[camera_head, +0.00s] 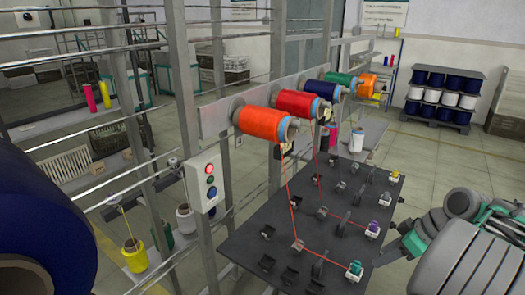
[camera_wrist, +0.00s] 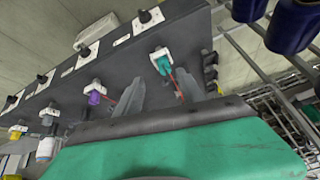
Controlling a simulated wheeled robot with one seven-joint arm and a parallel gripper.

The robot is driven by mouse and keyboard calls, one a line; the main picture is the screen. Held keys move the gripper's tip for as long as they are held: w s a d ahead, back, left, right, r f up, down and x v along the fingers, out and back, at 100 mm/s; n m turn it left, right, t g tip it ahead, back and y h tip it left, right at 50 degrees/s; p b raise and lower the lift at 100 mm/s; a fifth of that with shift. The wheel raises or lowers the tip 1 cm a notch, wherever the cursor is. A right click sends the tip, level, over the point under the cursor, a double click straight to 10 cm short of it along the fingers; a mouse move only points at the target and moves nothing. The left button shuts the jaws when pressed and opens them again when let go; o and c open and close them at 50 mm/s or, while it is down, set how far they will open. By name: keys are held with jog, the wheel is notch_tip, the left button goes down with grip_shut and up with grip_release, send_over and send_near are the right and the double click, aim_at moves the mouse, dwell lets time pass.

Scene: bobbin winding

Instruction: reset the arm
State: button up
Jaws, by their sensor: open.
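My arm comes in from the right edge of the head view, and my gripper (camera_head: 388,254) is at the right side of the dark winding panel (camera_head: 245,243). In the wrist view my gripper (camera_wrist: 160,84) is open, with two grey fingers apart and nothing seen between them. Beyond them a teal bobbin (camera_wrist: 163,64) sits on a white holder on the panel; it also shows in the head view (camera_head: 354,269). A purple bobbin (camera_head: 373,228) and a yellow one (camera_head: 394,175) sit farther along the panel edge. Contact between gripper and panel cannot be told.
Orange (camera_head: 262,123), red (camera_head: 297,102), blue and green spools hang on a rail above the panel, with red thread running down to it. A switch box (camera_head: 205,182) is on the frame post. A large dark blue roll (camera_head: 40,225) fills the left. A spool rack (camera_head: 437,97) stands behind.

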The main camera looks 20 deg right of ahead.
jog(key=s+d+f+m+g, duration=0.1)
jog(key=s+f+m, duration=0.4)
jog(key=f+m, duration=0.4)
jog(key=s+a+m+g+h, duration=0.2)
jog(key=s+a+m, duration=0.2)
jog(key=a+m, duration=0.15)
jog(key=w+a+r+n, duration=0.3)
jog(key=a, duration=0.5)
jog(key=w+a+r+n+t+h, duration=0.1)
jog(key=w+a+r+n, duration=0.1)
jog(key=a, duration=0.7)
jog(key=w+a+r+n+t, duration=0.1)
jog(key=w+a+r+n, duration=0.2)
jog(key=a, duration=0.6)
jog(key=shift+w+r+n+h, duration=0.3)
jog(key=shift+r+n, duration=0.2)
jog(key=shift+n, duration=0.15)
